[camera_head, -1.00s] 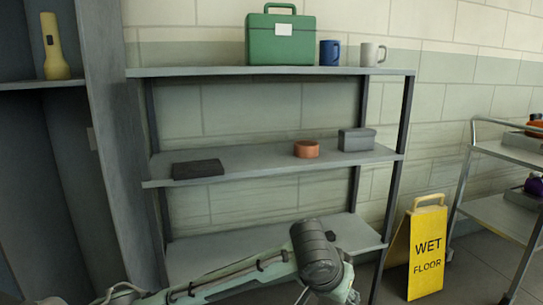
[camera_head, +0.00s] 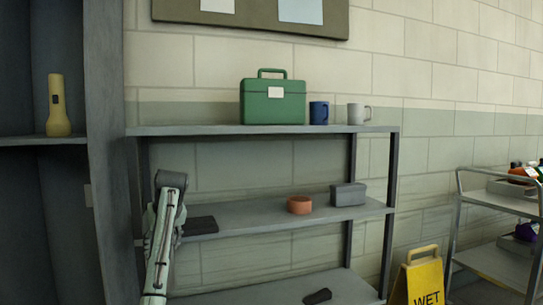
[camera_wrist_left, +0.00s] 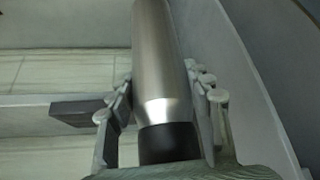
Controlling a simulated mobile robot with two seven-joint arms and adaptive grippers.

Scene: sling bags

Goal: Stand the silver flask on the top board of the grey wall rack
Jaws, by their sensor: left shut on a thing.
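The silver flask (camera_wrist_left: 160,60) fills the middle of the left wrist view, its dark end (camera_wrist_left: 168,143) close to my palm. My left gripper (camera_wrist_left: 164,112) is shut on it, one finger on each side. In the head view my left arm rises in front of the rack's left end; its gripper and the flask are not visible there. The grey wall rack's top board (camera_head: 190,131) is bare on its left part. My right gripper is not in view.
On the top board stand a green case (camera_head: 272,103), a blue mug (camera_head: 319,112) and a white mug (camera_head: 359,113). The middle board holds a dark flat box (camera_head: 200,226), an orange round tin (camera_head: 299,205) and a grey box (camera_head: 348,194). A grey cabinet panel (camera_head: 108,150) borders the rack's left.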

